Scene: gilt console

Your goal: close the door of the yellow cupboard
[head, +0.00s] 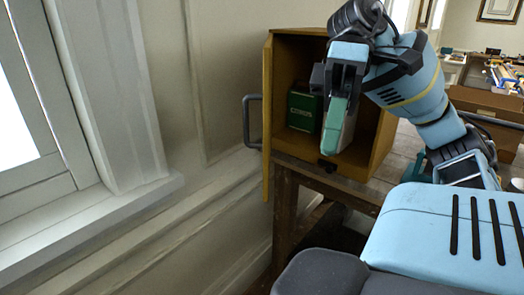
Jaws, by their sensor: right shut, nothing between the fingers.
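The yellow cupboard (323,36) stands on a dark wooden table, its open front facing me. Its door (267,120) is hinged at the left side and swung wide open, seen almost edge-on. A grey handle (248,121) sticks out from the door's left face. Inside the cupboard is a green box (305,112) with pale lettering. My right gripper (333,145) is shut and empty, pointing down in front of the cupboard opening, to the right of the door and apart from it. It hides part of the interior. My left gripper is not in view.
The table (335,184) carries the cupboard. A brown box (490,122) and shelves with small items are at the right.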

